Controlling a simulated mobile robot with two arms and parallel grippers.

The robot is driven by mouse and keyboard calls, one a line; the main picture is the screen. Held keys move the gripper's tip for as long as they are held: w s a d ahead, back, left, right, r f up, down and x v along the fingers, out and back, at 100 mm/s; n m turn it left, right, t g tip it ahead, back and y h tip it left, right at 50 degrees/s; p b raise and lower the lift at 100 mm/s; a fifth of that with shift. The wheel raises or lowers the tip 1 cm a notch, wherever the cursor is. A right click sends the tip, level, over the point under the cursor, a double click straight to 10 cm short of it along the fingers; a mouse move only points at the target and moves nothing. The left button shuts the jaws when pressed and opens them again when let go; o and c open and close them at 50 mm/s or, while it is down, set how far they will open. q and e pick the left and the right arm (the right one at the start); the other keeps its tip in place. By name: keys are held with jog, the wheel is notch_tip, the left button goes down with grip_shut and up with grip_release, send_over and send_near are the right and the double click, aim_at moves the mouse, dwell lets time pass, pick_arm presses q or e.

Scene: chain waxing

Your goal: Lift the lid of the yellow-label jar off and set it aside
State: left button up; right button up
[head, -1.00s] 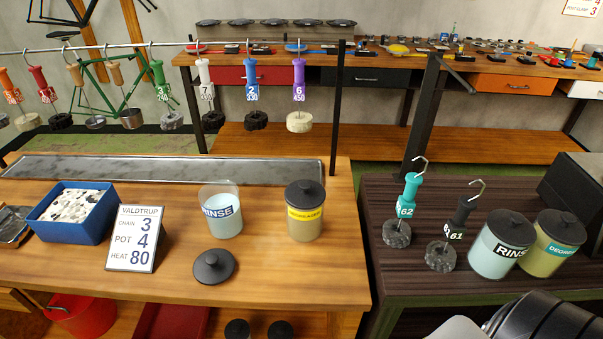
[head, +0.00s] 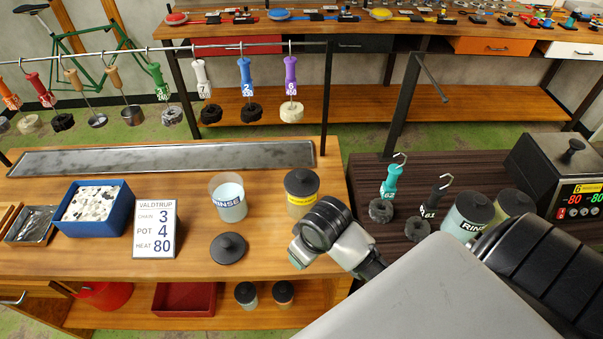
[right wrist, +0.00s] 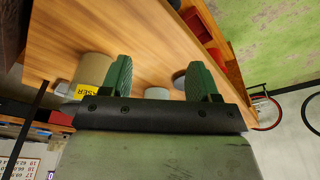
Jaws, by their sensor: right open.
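The yellow-label jar (head: 303,205) stands upright on the wooden bench, with its dark knobbed lid (head: 302,181) seated on top. The jar's yellow label (right wrist: 90,92) shows beside the left finger, partly hidden by the gripper. My left gripper is not in view.
An open RINSE jar (head: 229,203) stands left of the yellow-label jar. A loose dark lid (head: 229,248) lies in front of it. A sign (head: 155,229) and blue tray (head: 88,216) are further left. Hooked tools (head: 390,182) and more jars stand on the dark table at right.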

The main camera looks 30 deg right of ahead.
jog(key=w+d+r, duration=0.4)
jog(key=w+r, duration=0.1)
jog(key=w, duration=0.3)
jog(key=m+g, duration=0.1)
jog(key=m, duration=0.1)
send_near(302, 174)
jog(key=shift+h, duration=0.3)
jog(key=f, duration=0.2)
jog(key=f+p, duration=0.1)
jog(key=f, duration=0.1)
jog(key=shift+w+a, duration=0.15)
jog(key=shift+a, duration=0.2)
jog(key=shift+f, duration=0.3)
jog(key=f+p, duration=0.1)
jog(key=f, duration=0.1)
jog(key=w+f+p, duration=0.1)
jog(key=f, duration=0.1)
jog(key=shift+f, duration=0.15)
jog(key=shift+w+f, duration=0.1)
jog(key=shift+f, duration=0.1)
jog(key=c, duration=1)
